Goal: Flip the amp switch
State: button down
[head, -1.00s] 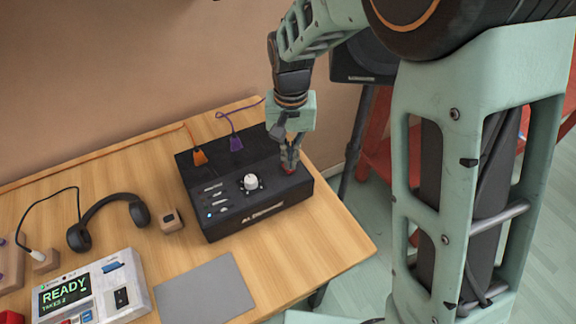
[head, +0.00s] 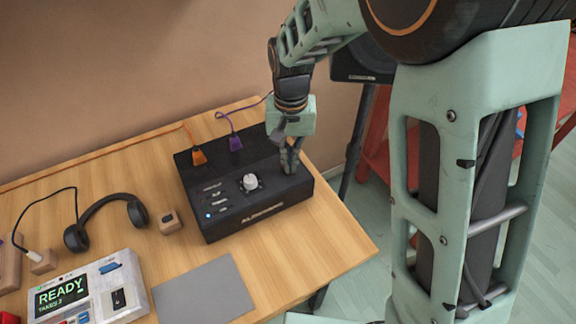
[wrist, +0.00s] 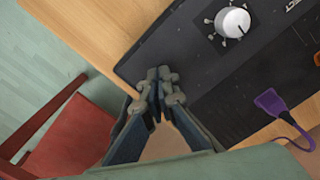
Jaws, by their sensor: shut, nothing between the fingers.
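The amp (head: 262,214) is a black box on the wooden table, with a white knob (head: 250,182), several small labelled marks and a small lit blue light (head: 208,215). Its top and knob also show in the wrist view (wrist: 232,22). My gripper (head: 290,171) is shut and empty, pointing down at the right end of the amp's top. In the wrist view its fingertips (wrist: 159,74) lie over the amp's edge beside the knob. Whether they touch the amp cannot be told. I cannot make out the switch; the fingers may hide it.
An orange plug (head: 198,157) and a purple plug (head: 235,143) stand at the amp's back. Headphones (head: 105,216), a small wooden block (head: 169,222), a grey mat (head: 203,290) and a "READY" panel box (head: 92,291) lie left and in front. A red stand (wrist: 72,135) is beyond the table.

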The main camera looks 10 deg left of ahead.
jog(key=shift+f, duration=0.15)
notch_tip(320, 180, up, 7)
jog(key=p, duration=0.5)
dwell(0.4)
dwell(0.5)
